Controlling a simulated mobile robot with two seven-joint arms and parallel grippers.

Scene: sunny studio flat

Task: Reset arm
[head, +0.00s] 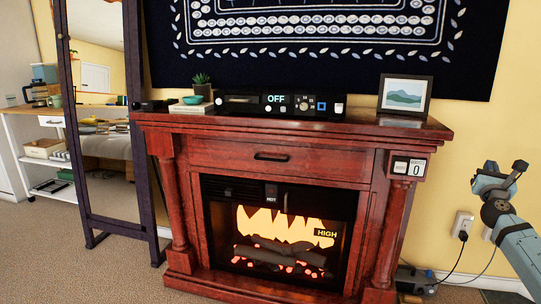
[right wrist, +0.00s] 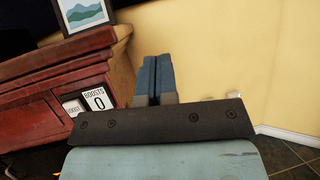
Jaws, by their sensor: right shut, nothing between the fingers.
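My right arm (head: 521,250) comes in from the lower right of the head view and is raised in front of the yellow wall. My right gripper (head: 492,181) is at its upper end, to the right of the fireplace and apart from it. In the right wrist view the two blue fingers (right wrist: 155,78) are together, with nothing between them. My left arm and left gripper are not in view.
A red wooden fireplace (head: 268,154) stands ahead, with a device reading OFF (head: 276,98), a plant (head: 202,84) and a framed picture (head: 405,94) on its mantel. A mirror (head: 104,130) stands left. A wall socket (head: 463,224) with cables is below right.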

